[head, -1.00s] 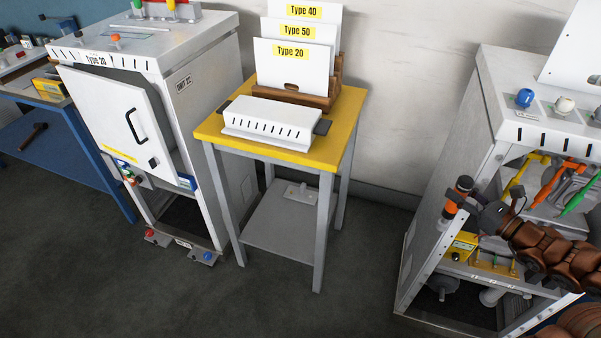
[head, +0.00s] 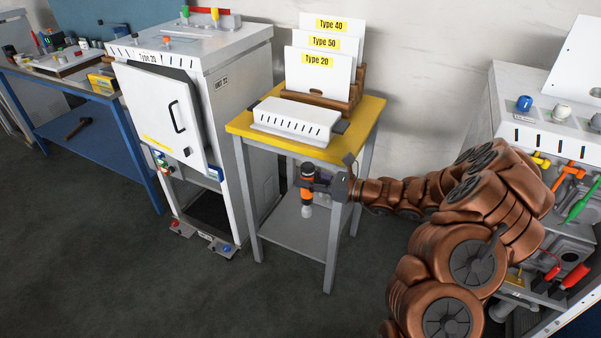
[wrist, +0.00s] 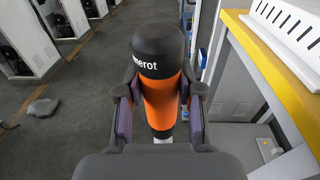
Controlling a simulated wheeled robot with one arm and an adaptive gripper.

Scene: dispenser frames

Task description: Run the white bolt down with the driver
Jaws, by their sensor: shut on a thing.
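My gripper (head: 322,186) is shut on the driver (head: 306,190), an orange and black cylinder with a pale lower end, held upright before the yellow-topped table. In the wrist view the driver (wrist: 162,103) stands between the fingers of my gripper (wrist: 160,92), its black cap towards the camera; its lower tip is mostly hidden. The left cabinet (head: 238,115) has a red bolt (head: 175,222) and a blue bolt (head: 227,248) on plates at its foot. I cannot clearly pick out a white bolt there.
The yellow-topped table (head: 240,126) carries a white slotted cover (head: 297,122) and type-labelled panels (head: 326,67). It stands close behind the driver. The right cabinet (head: 507,90) has a blue knob (head: 523,104) and a white knob (head: 561,113) on top. Floor in front of the left cabinet is clear.

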